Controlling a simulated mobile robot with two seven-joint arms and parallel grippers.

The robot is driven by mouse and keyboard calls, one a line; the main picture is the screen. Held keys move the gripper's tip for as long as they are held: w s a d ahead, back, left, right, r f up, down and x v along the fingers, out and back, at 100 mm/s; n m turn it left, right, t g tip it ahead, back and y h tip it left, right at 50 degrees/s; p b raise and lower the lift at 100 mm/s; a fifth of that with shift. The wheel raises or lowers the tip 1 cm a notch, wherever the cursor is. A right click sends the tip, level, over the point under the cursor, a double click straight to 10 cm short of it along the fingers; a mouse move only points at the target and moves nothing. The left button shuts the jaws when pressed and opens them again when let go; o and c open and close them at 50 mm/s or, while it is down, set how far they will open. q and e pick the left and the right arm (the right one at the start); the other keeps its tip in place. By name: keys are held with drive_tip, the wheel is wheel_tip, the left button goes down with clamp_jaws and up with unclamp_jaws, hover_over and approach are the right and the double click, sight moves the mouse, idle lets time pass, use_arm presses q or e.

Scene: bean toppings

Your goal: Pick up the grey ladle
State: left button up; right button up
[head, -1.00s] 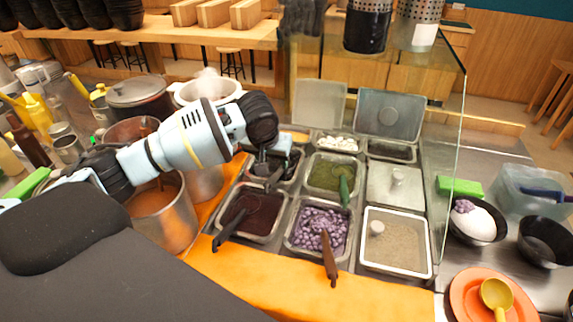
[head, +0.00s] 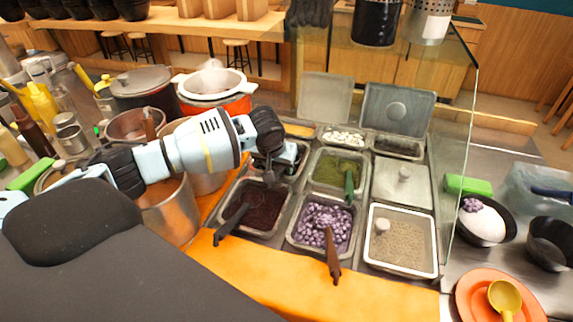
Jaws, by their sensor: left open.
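A dark grey ladle (head: 230,223) rests in the metal pan of dark red beans (head: 262,207). Its handle slopes over the pan's near left edge, and its bowl end is hard to make out among the beans. My left gripper (head: 268,178) is open and points down above the far side of this pan. It is apart from the ladle handle, to its upper right in the head view. It partly hides the pan behind. My right gripper is not in view.
A brown-handled ladle (head: 332,258) lies in the purple bean pan and a green-handled one (head: 349,186) in the green topping pan. A glass screen (head: 459,150) stands to the right. Pots (head: 172,212) crowd the left. The orange counter front (head: 255,268) is clear.

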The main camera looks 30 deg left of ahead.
use_arm(q)
drive_tip(key=shift+f, duration=0.2)
idle(1.0)
clamp_jaws()
